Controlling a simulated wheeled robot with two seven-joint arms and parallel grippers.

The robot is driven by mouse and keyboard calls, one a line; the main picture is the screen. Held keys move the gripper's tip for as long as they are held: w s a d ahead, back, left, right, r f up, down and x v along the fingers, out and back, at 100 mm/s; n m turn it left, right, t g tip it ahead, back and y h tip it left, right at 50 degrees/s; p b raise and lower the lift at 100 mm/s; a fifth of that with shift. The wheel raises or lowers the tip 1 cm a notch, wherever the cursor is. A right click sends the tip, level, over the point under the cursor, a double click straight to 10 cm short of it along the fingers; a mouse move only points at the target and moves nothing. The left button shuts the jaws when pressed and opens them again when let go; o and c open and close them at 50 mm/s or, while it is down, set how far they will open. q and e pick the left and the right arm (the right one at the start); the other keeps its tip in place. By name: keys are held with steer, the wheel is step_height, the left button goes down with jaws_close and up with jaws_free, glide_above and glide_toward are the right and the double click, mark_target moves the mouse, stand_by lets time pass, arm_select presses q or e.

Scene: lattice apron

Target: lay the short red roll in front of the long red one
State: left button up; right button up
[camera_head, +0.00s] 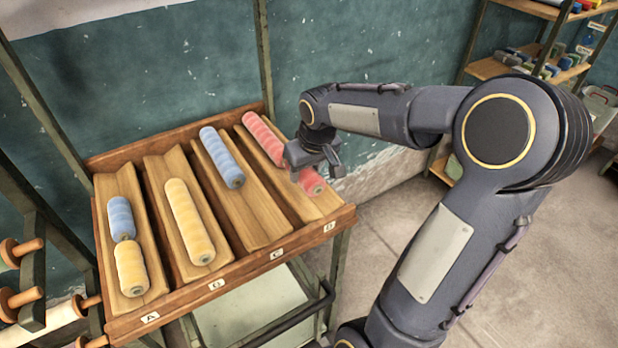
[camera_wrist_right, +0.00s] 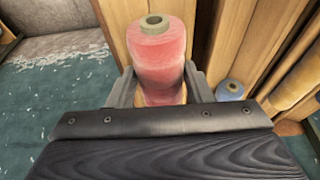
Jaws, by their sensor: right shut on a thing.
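The long red roll (camera_head: 262,137) lies in the upper part of the rightmost sloped trough, marked D. The short red roll (camera_head: 311,181) is in the same trough, lower down and in front of the long one. My right gripper (camera_head: 314,162) is over the short roll and hides its upper part and the gap between the two rolls. In the wrist view the fingers are shut on the short red roll (camera_wrist_right: 160,52), one on each side, with its hollow end showing. I cannot tell whether it touches the wood. My left gripper is not in view.
The wooden rack (camera_head: 247,259) has troughs marked A to D. A blue roll (camera_head: 221,158) lies in C, a long yellow roll (camera_head: 188,221) in B, and a short blue roll (camera_head: 121,218) above a short yellow one (camera_head: 130,268) in A. The lower part of C is clear.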

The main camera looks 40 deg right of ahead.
steer(key=shift+d+f, duration=0.2)
steer(key=shift+f, duration=0.05)
steer(key=f, duration=0.3)
steer(key=shift+d+f, duration=0.2)
steer(key=shift+d, duration=0.05)
steer(key=shift+f, duration=0.1)
steer(key=shift+f+b, duration=0.4)
steer(key=shift+f, duration=0.05)
steer(key=o, duration=1)
steer(key=shift+o, duration=0.2)
steer(key=shift+r, duration=0.1)
